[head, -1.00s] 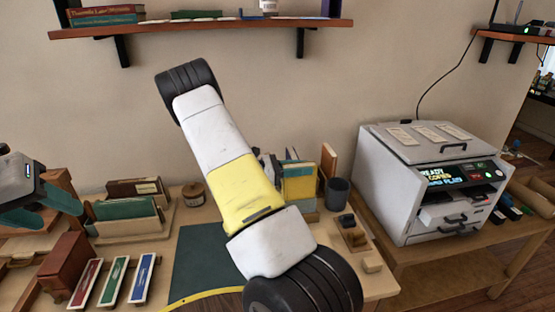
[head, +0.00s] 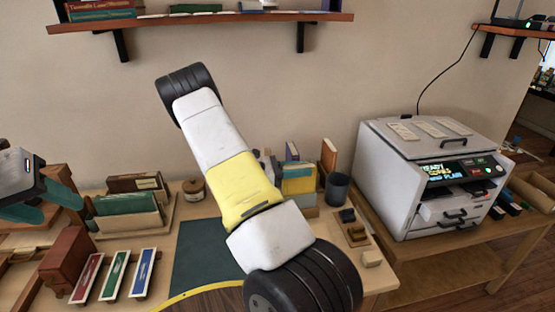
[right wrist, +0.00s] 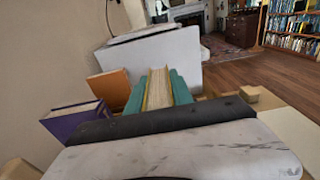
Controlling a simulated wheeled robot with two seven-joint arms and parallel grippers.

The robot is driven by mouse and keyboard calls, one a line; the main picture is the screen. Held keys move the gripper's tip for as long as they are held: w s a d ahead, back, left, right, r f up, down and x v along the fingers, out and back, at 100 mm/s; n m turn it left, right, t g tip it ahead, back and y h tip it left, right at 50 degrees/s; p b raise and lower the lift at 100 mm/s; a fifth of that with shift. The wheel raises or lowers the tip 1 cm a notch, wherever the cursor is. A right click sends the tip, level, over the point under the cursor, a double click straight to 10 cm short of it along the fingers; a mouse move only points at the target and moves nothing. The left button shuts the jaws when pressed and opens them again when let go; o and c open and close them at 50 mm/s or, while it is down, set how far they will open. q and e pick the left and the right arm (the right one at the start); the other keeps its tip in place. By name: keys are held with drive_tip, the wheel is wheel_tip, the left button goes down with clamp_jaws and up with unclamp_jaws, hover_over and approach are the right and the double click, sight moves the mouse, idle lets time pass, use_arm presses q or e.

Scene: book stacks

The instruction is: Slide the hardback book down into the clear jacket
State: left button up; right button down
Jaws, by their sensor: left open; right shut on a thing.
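My right gripper (right wrist: 158,85) is shut on a hardback book (right wrist: 158,93), with a teal finger on each side of its cream page edges. In the head view a yellow book face (head: 299,182) shows beyond my right arm, with a teal finger (head: 297,164) across its upper part. A tan block-like piece (head: 306,200) is low in front of it. I cannot make out the clear jacket or whether the book is inside it. My left gripper (head: 42,207) is open and empty at the far left, above the table and far from the book.
A purple book (right wrist: 75,122) and an orange book (right wrist: 112,88) stand close to the held book. A dark cup (head: 337,188) and small blocks (head: 371,258) are right of it. A grey printer (head: 385,170) stands further right.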

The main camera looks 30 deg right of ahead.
drive_tip(key=shift+f, duration=1.45)
drive_tip(key=c, duration=1)
unclamp_jaws()
drive_tip(key=shift+c, duration=0.2)
drive_tip(key=shift+a, duration=0.15)
drive_tip(key=v, duration=0.7)
drive_tip(key=shift+a, duration=0.3)
drive_tip(key=shift+w, duration=0.1)
